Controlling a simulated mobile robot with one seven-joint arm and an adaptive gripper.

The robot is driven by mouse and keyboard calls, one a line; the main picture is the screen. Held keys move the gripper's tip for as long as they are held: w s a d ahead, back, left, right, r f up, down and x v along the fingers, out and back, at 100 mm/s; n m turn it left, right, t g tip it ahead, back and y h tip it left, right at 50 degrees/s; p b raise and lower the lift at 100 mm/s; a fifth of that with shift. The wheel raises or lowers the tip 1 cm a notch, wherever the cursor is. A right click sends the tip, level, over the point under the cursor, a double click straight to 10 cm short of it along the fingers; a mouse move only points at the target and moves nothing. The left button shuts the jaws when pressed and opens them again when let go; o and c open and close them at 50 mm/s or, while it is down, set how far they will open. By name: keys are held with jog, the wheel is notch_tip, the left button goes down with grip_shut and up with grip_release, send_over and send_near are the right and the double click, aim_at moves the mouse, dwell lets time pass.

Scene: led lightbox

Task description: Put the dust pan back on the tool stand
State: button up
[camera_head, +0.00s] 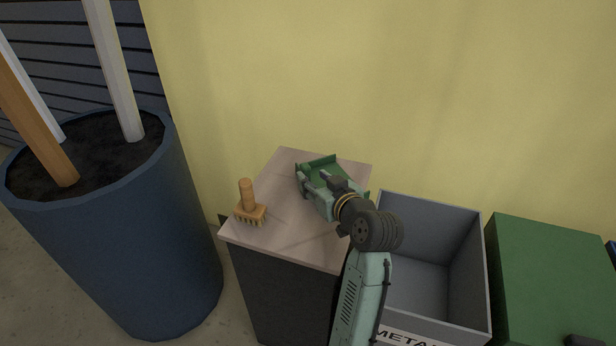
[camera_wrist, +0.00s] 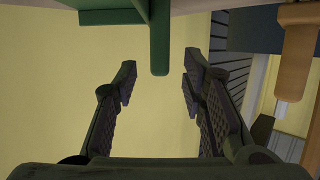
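The green dust pan (camera_head: 318,161) lies on the pale top of a small dark cabinet, partly hidden behind my gripper. In the wrist view, its green handle (camera_wrist: 160,38) points toward the gap between my fingertips. My gripper (camera_head: 322,180) reaches over the cabinet top from the front right. In the wrist view, my gripper (camera_wrist: 159,78) is open, with a finger on either side and nothing held between them. The handle's end is around the fingertips; I cannot tell how deep it sits. I cannot tell which thing is the tool stand.
A wooden brush (camera_head: 250,208) stands left on the cabinet top (camera_head: 283,235); its handle (camera_wrist: 298,50) shows in the wrist view. A large blue barrel (camera_head: 120,250) with poles stands left. A grey open bin (camera_head: 420,275) and green box (camera_head: 550,270) are right. A yellow wall (camera_head: 400,80) is behind.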

jog(key=v, duration=0.6)
jog(key=shift+s+b, duration=0.35)
jog(key=shift+b, duration=0.05)
jog(key=shift+d+r, duration=0.1)
